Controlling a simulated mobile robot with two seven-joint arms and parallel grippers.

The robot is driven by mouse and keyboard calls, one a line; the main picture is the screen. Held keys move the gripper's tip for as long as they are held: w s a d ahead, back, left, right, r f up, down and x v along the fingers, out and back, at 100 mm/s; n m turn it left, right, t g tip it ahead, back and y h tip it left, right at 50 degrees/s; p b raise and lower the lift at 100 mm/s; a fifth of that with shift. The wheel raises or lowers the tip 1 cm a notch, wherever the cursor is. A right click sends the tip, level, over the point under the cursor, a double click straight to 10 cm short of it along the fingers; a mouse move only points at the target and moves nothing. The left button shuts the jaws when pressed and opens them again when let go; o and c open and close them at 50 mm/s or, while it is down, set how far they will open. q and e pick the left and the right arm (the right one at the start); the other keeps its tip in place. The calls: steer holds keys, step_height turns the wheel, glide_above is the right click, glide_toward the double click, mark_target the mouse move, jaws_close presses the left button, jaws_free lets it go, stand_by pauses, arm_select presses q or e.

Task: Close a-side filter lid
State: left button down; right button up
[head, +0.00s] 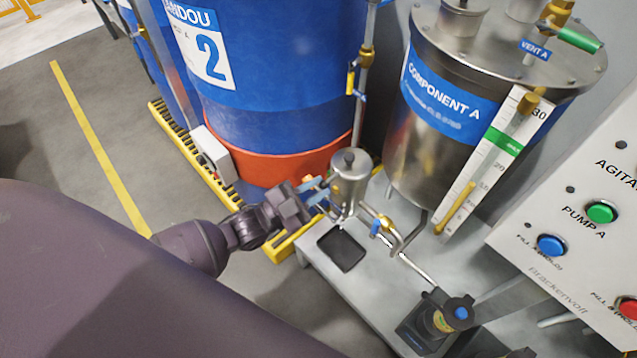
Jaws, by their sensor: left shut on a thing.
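The a-side filter is a small steel canister (346,188) standing above the grey bench, in front of the blue drum. Its lid (351,163) with a dark knob sits at the top; I cannot tell whether it is fully seated. My left gripper (321,191) comes in from the left, with light blue fingertips at the canister's left side. It is shut on a small part there, mostly hidden by the fingers. My right gripper is not in view.
A steel tank (440,150) marked Component A stands behind right. A blue-handled valve (382,226) and pipes lie right of the filter. A black pad (341,250) and dark pump (437,320) are on the bench (365,302). A button panel (580,215) is at right.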

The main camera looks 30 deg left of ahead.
arm_select(q)
steer(key=shift+f, duration=0.35)
steer(key=c, duration=1.1)
jaws_free()
steer(key=shift+o, duration=0.2)
steer(key=shift+r, duration=0.1)
steer(key=v, duration=1)
steer(key=shift+s+a, duration=0.2)
steer(key=shift+s, duration=0.15)
